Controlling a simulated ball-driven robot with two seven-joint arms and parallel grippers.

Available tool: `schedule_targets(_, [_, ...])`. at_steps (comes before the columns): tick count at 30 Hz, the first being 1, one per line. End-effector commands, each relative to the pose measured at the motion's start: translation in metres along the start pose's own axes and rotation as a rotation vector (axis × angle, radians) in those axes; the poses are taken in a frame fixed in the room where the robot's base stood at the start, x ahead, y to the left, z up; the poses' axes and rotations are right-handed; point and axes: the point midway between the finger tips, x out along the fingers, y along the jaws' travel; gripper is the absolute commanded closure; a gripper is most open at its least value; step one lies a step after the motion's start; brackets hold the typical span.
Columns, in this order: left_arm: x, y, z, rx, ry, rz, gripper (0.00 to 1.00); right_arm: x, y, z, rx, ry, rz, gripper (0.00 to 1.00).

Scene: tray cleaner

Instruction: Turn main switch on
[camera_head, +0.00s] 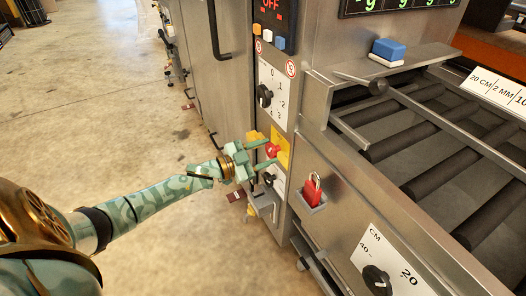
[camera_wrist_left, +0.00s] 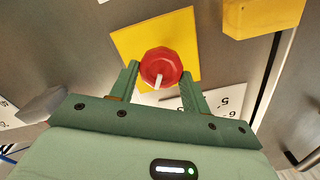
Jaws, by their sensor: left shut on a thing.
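The main switch is a red knob (camera_wrist_left: 161,62) on a yellow square plate (camera_wrist_left: 125,47) on the machine's steel front. In the left wrist view its white pointer mark points toward the lower edge of the picture. In the head view the red knob (camera_head: 273,150) is small and partly covered by my fingers. My left gripper (camera_head: 266,155) reaches it from the left. In the left wrist view the gripper (camera_wrist_left: 160,80) has one finger on each side of the knob, shut on it. My right gripper is in neither view.
A black dial (camera_head: 265,95) on a numbered plate is above the switch. A red padlock (camera_head: 312,190) is to its right. A yellow block (camera_wrist_left: 262,16) sits close to the switch plate. A blue-and-white sponge (camera_head: 388,50) lies near the rollers (camera_head: 415,140). Open floor is at the left.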

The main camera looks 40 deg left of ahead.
Motion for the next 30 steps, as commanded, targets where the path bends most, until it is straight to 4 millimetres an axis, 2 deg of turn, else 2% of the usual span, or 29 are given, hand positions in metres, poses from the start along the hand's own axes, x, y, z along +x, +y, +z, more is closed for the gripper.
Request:
schedule_targets(21, [-0.0006, 0.0051, 0.0033, 0.673, -0.002, 0.003, 0.76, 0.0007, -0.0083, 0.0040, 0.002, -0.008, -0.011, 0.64])
schedule_targets(30, [-0.0007, 0.0063, 0.0046, 0.904, -0.002, 0.004, 0.76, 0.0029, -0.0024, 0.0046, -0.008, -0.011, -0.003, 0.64])
